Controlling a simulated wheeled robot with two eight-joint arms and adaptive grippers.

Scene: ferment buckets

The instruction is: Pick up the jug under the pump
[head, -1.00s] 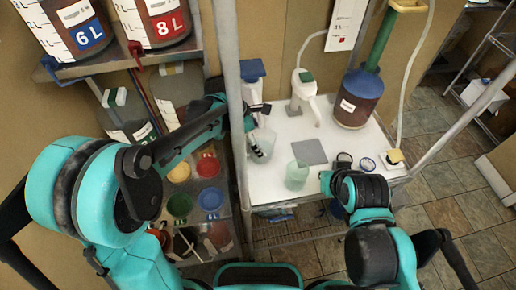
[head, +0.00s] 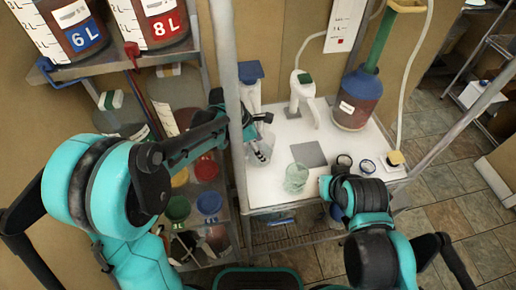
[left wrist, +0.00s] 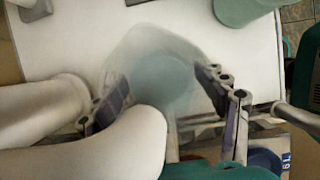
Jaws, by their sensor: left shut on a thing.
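A clear, cloudy jug (head: 254,158) is at the left end of the white table. My left gripper (head: 262,138) is at it, partly hiding it. In the left wrist view the jug (left wrist: 165,82) sits between the two fingers of my left gripper (left wrist: 160,92), which is shut on it. A white curved spout (left wrist: 125,145) crosses in front of the jug there. The blue-topped pump (head: 251,74) stands behind the jug. My right gripper (head: 326,187) is low by the table's front edge; its fingers are not clear.
A pale green jug (head: 296,178) stands near the table's front, left of my right gripper. A green-topped pump (head: 302,88) and a red carboy (head: 358,98) stand behind. A grey square (head: 309,154) lies mid-table. A metal post (head: 226,110) rises beside my left arm.

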